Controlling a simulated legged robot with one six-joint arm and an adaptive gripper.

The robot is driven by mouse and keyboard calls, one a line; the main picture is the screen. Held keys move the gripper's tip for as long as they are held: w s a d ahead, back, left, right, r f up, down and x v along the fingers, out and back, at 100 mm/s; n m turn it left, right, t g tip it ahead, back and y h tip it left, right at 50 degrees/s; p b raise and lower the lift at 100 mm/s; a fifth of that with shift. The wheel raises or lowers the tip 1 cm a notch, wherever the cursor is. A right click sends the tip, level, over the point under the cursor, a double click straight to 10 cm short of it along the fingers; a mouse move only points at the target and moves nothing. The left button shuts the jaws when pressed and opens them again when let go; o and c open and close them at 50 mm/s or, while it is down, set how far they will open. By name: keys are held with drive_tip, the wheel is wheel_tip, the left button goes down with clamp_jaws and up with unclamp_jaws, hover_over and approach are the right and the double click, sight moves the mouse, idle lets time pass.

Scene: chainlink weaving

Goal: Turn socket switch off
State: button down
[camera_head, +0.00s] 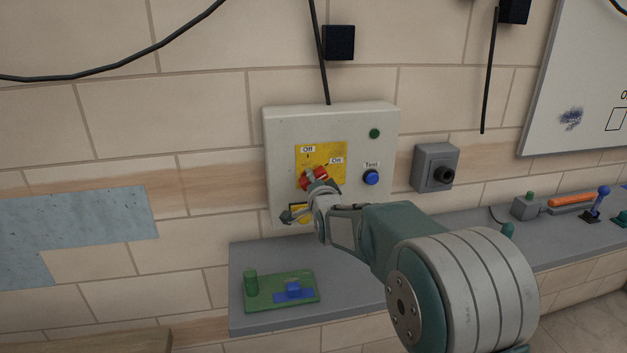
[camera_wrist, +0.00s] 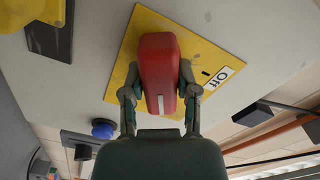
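The red socket switch handle (camera_head: 309,181) sits on a yellow plate (camera_head: 334,152) marked Off and On, on a pale wall box (camera_head: 280,130). In the head view the handle slants up to the right, toward the On mark. In the wrist view the red handle (camera_wrist: 158,60) stands between my two fingers, with a white line at its lower end; the Off label (camera_wrist: 217,78) is to its right. My gripper (camera_wrist: 160,78) is closed in on both sides of the handle, and its fingertips appear to touch it. In the head view my gripper (camera_head: 317,187) hides part of the handle and lower plate.
A blue Test button (camera_head: 371,177) and a green lamp (camera_head: 375,133) are on the box's right side. A grey box with a black knob (camera_head: 436,167) is mounted further right. Below runs a grey ledge (camera_head: 245,318) holding a green board (camera_head: 265,296) with a blue part.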

drive_tip(key=shift+f+n, duration=0.1)
drive_tip(key=shift+n, duration=0.3)
drive_tip(key=n, duration=0.4)
drive_tip(key=shift+a+n, duration=0.15)
drive_tip(key=shift+n, duration=0.25)
drive_tip(key=n, duration=0.6)
drive_tip(key=shift+s+a, duration=0.1)
drive_tip(key=shift+a, duration=0.15)
drive_tip(key=shift+n, duration=0.3)
drive_tip(key=shift+c, duration=1.8)
unclamp_jaws()
drive_tip(key=shift+a+r, duration=0.1)
drive_tip(key=shift+r, duration=0.1)
drive_tip(key=v, duration=1.1)
drive_tip(key=shift+s, duration=0.4)
